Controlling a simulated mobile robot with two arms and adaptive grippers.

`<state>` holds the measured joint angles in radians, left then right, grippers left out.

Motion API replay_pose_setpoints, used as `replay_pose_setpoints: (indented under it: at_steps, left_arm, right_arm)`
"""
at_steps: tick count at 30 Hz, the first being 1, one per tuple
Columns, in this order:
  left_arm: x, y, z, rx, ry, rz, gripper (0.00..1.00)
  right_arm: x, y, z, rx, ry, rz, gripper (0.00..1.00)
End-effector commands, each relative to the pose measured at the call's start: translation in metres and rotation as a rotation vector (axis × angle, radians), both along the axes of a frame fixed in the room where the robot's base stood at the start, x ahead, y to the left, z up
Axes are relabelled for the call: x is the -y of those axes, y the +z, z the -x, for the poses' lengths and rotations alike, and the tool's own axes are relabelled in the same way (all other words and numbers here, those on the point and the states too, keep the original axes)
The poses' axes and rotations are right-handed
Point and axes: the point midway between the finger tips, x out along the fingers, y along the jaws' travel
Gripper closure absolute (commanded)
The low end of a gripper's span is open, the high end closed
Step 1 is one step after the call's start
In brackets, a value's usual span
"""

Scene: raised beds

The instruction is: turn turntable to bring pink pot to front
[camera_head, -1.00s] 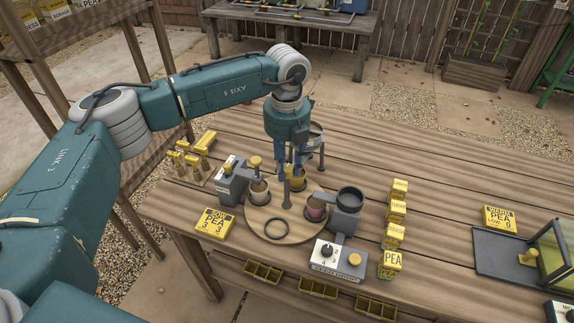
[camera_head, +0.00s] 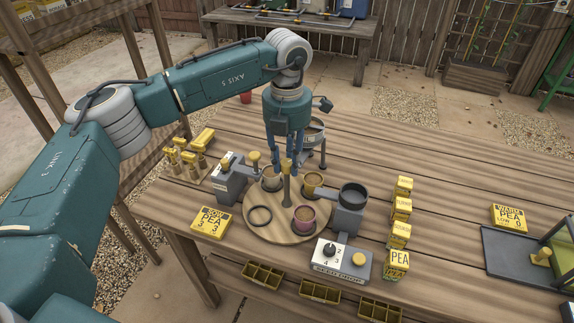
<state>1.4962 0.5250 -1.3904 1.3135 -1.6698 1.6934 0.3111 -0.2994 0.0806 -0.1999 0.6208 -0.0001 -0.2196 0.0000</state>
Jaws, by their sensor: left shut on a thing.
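The round wooden turntable (camera_head: 282,233) lies on the bench with a grey upright post (camera_head: 286,190) at its middle. The pink pot (camera_head: 304,218) stands on its front right part, filled with brown soil. A dark empty ring (camera_head: 260,215) lies at the front left. My left gripper (camera_head: 287,164) points down from above and is shut on the top of the post; its fingers partly hide the grip. My right gripper is not in view.
A grey dispenser (camera_head: 228,182) stands close to the turntable's left, and a seed-drop unit (camera_head: 345,255) with a dark cup (camera_head: 353,195) close to its right. Yellow seed packets (camera_head: 401,210) stand further right.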

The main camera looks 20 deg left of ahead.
Motion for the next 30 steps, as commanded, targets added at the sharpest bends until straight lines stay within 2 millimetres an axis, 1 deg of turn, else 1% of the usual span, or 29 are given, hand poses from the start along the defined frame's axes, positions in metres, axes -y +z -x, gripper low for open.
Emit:
replay_pose_setpoints:
  at_steps: [1,6,18,24,30]
  left_arm:
    - [0.0,-0.001,-0.001,0.005,-0.042,0.003,0.99]
    - [0.0,0.0,-0.001,0.005,-0.204,0.002,0.99]
    - [0.0,0.001,-0.002,0.006,-0.57,0.001,0.99]
    - [0.0,0.002,-0.001,0.005,-0.714,0.001,0.99]
    - [0.0,0.002,-0.002,0.006,-0.812,0.001,0.99]
  right_arm:
    - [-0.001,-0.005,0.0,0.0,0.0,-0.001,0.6]
    - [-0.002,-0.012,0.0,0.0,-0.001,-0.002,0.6]
    - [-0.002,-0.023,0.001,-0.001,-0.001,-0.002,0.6]
    - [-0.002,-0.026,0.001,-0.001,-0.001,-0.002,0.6]
    - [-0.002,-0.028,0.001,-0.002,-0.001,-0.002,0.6]
